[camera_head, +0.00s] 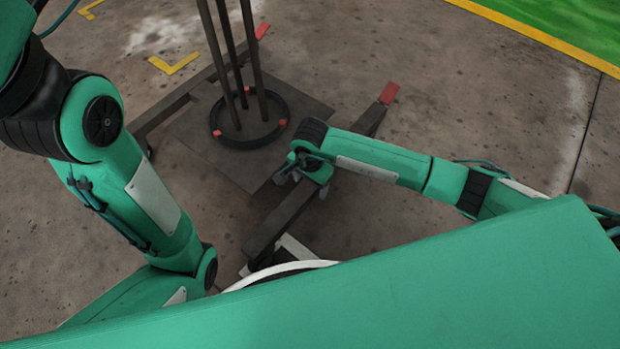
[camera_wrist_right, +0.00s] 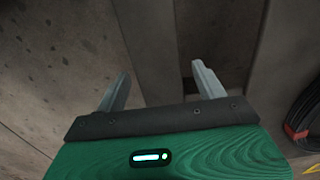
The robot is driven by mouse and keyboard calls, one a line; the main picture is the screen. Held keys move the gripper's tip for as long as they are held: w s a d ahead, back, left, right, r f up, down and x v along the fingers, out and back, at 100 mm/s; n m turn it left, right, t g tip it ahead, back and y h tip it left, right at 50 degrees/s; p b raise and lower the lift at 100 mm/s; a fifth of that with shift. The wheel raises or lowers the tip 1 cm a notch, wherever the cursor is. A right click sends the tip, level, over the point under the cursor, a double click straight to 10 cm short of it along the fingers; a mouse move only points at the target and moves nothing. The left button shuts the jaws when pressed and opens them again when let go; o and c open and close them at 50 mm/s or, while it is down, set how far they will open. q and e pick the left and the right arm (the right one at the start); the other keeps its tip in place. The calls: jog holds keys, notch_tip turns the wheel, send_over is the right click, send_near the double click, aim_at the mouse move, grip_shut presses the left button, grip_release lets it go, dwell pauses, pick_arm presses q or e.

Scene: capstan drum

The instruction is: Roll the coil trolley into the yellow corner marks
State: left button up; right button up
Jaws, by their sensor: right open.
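The coil trolley is a dark flat deck (camera_head: 215,155) on dark frame beams with red ends. Three upright posts (camera_head: 228,60) rise from it, and a black coil (camera_head: 250,140) with red ties lies around their feet. The coil also shows at the right edge of the right wrist view (camera_wrist_right: 303,112). Yellow corner marks (camera_head: 175,64) lie on the floor beyond the trolley. My right gripper (camera_head: 285,178) is over the trolley's near side. In the right wrist view its fingers (camera_wrist_right: 160,85) are apart, with a grey beam (camera_wrist_right: 150,45) showing beyond the gap; contact is unclear. My left gripper is out of sight.
Another yellow corner mark (camera_head: 90,10) lies farther back at the top left. A yellow line (camera_head: 540,35) borders a green floor area (camera_head: 580,20) at the top right. Bare concrete floor (camera_head: 480,110) is clear to the trolley's right.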

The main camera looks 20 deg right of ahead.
jog(key=shift+f, duration=0.25)
grip_shut()
